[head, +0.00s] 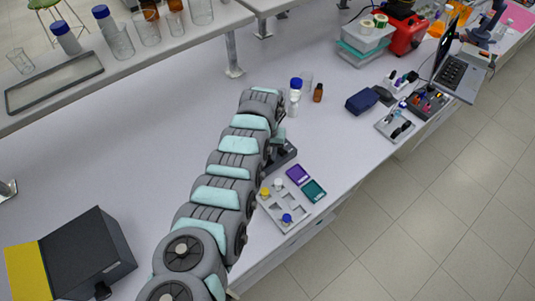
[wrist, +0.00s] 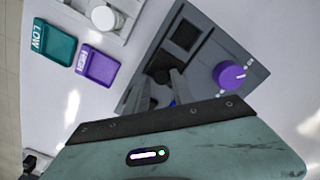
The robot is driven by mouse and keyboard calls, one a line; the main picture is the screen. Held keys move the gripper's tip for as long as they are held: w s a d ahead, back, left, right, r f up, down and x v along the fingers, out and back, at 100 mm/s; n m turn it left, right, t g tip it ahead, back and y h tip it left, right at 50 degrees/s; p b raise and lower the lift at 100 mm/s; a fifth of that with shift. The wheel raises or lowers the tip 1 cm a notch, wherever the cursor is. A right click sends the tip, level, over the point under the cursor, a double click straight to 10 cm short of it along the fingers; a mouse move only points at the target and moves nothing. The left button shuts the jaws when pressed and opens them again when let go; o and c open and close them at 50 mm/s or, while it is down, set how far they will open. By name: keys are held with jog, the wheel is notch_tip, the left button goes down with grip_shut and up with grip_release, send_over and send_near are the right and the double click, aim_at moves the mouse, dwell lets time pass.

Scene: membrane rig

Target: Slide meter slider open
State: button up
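The meter (wrist: 205,55) is a dark grey box with a square dark window and a purple knob (wrist: 229,75) marked along its edge. In the head view the meter (head: 284,155) is partly hidden behind my arm. My gripper (wrist: 164,82) is over the window end of the meter, left of the knob. Its two grey fingers stand apart, with a dark gap and a small blue patch between them. The slider itself is not clearly seen; the fingers and palm cover that part. I cannot tell whether the fingers touch the meter.
A teal tray marked LOW (wrist: 54,43) and a purple tray (wrist: 97,65) lie beside the meter. A light grey holder (head: 286,208) with yellow, white and blue-topped pieces is near the front edge. Bottles (head: 295,95) stand behind. A black and yellow box (head: 85,250) is at left.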

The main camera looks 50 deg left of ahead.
jog(key=shift+o, duration=1.2)
notch_tip(320, 180, up, 11)
jog(key=shift+b, duration=0.35)
jog(key=shift+f, duration=0.15)
